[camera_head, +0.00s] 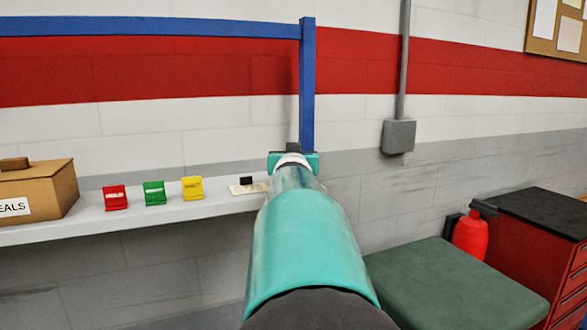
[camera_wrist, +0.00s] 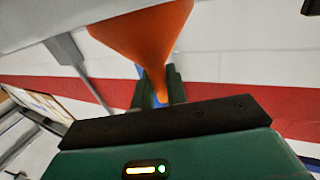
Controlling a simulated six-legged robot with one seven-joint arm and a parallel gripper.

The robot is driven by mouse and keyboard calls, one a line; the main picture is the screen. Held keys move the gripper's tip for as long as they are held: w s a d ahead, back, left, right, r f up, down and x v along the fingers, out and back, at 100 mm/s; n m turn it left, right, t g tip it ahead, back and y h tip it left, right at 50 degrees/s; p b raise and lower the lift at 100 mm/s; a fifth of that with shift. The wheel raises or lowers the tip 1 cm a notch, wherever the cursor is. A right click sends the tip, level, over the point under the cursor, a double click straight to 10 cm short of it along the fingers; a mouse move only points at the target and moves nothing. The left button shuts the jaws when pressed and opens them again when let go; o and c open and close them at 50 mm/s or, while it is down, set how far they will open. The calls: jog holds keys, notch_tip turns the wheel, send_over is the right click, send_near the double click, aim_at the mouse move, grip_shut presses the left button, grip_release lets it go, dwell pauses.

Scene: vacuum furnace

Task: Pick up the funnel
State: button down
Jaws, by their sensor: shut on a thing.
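The orange funnel (camera_wrist: 144,38) shows in the wrist view, its wide cone toward the top of the picture and its narrow spout pointing down the picture. My gripper (camera_wrist: 160,86) is shut on the narrow spout end, with one dark green finger on each side. In the head view my gripper (camera_head: 293,160) is at the far end of my teal arm, in front of the wall by the shelf's right end. The funnel is hidden behind my arm in that view.
A white shelf (camera_head: 150,217) holds a cardboard box (camera_head: 45,190) and red, green and yellow packets (camera_head: 154,193). A blue post (camera_head: 307,80) stands by the gripper. A grey wall box (camera_head: 398,136), green-topped surface (camera_head: 455,285), fire extinguisher (camera_head: 470,236) and red cabinet (camera_head: 530,240) are right.

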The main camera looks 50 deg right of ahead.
jog(key=shift+r, duration=0.55)
jog(key=r, duration=0.3)
jog(key=shift+s+a+r, duration=0.1)
jog(key=shift+a, duration=0.25)
jog(key=a+r, duration=0.8)
jog(key=a, duration=0.5)
jog(key=shift+s+r, duration=0.25)
jog(key=shift+r, duration=0.1)
jog(key=shift+a, duration=0.1)
